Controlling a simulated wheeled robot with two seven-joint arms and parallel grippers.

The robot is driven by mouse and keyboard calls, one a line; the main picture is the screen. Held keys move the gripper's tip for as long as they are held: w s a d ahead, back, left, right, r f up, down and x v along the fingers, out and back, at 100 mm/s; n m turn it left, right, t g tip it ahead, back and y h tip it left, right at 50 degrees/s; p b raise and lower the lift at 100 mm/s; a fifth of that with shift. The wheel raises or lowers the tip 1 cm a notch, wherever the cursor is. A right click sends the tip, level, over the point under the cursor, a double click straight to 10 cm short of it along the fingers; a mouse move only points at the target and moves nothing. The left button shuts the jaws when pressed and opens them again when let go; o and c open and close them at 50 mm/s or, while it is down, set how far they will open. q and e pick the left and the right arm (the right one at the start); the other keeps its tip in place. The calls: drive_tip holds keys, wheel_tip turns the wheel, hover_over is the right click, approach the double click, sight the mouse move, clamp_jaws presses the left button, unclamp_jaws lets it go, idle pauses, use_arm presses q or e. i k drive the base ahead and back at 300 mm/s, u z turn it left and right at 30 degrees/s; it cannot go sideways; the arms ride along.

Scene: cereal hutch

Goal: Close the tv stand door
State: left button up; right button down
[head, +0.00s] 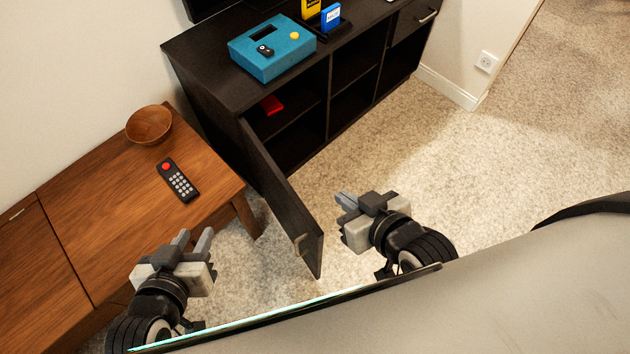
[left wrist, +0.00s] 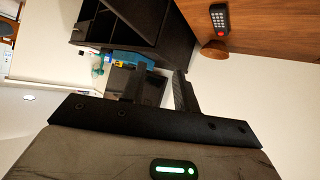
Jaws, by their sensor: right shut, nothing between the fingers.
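The dark tv stand (head: 200,70) stands against the wall with its left door (head: 285,200) swung wide open, jutting out into the room. A light metal handle (head: 300,245) is near the door's free end. My left gripper (head: 193,240) is open and empty, left of the door and beside the wooden table, apart from the door. Its two spread fingers also show in the left wrist view (left wrist: 158,90). My right gripper (head: 344,201) is shut and empty, to the right of the door with a gap between them. The tv stand also shows in the left wrist view (left wrist: 110,25).
A wooden table (head: 100,210) stands left of the door, holding a bowl (head: 149,126) and a remote (head: 178,181). A blue box (head: 272,50) sits on the stand, and a red item (head: 271,105) lies inside. Carpet (head: 480,150) is clear at the right.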

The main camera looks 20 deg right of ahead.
sight(306, 236)
drive_tip(key=u, duration=0.45)
drive_tip(key=k, duration=1.05)
drive_tip(key=z, duration=0.7)
drive_tip(key=i, duration=0.95)
drive_tip(key=u, duration=0.05)
